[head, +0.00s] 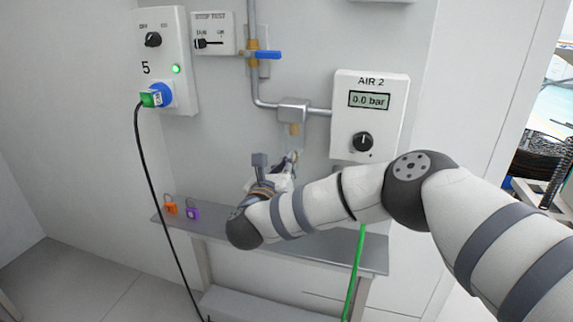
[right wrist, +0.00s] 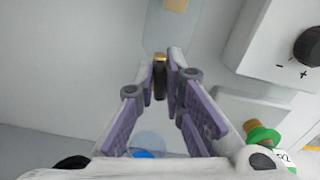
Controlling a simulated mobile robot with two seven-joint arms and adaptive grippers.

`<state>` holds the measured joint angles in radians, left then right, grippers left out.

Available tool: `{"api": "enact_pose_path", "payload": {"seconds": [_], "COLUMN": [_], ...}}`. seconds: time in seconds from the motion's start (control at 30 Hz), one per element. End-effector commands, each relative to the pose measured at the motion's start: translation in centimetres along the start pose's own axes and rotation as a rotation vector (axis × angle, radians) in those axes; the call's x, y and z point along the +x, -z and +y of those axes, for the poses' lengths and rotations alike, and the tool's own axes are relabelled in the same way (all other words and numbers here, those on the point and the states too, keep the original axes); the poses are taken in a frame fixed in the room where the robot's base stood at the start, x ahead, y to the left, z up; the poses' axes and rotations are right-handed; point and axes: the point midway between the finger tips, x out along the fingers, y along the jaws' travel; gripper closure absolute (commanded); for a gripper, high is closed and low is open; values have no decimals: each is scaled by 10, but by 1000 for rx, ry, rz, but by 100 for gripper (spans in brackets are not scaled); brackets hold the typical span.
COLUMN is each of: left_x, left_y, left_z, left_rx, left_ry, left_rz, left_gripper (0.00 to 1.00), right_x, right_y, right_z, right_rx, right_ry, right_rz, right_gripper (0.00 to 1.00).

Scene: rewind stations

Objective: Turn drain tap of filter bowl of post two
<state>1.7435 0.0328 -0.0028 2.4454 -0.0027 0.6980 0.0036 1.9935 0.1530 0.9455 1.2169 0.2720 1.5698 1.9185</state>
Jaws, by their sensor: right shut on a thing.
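The filter bowl (head: 294,130), with a tan part inside, hangs under a grey housing on the pipe, left of the AIR 2 box. My right gripper (head: 291,160) is just below it, partly hidden by its own wrist. In the right wrist view the fingertips (right wrist: 166,62) are closed on a small dark piece with a brass top, which looks like the drain tap (right wrist: 159,78). A tan part (right wrist: 176,5) shows above it at the picture's top edge. The tap's exact angle is hard to tell. My left gripper is not in view.
The AIR 2 box (head: 371,90) reads 0.0 bar, with a black knob (head: 363,141). A blue-handled valve (head: 265,55) is above left. A shelf (head: 325,250) below holds orange (head: 171,208) and purple (head: 192,213) padlocks. A green hose (head: 355,268) hangs at right.

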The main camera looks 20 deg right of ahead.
Motion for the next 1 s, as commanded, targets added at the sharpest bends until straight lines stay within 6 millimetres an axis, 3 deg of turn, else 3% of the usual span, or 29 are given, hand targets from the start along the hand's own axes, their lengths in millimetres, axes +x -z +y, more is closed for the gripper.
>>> {"api": "enact_pose_path", "payload": {"seconds": [1.0], "left_x": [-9], "left_y": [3], "left_z": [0], "left_rx": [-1], "left_ry": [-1], "left_rz": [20], "left_gripper": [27], "right_x": [-1], "right_y": [7], "right_z": [10], "right_rx": [-949], "right_ry": [-3], "right_rz": [3], "right_gripper": [100]}}
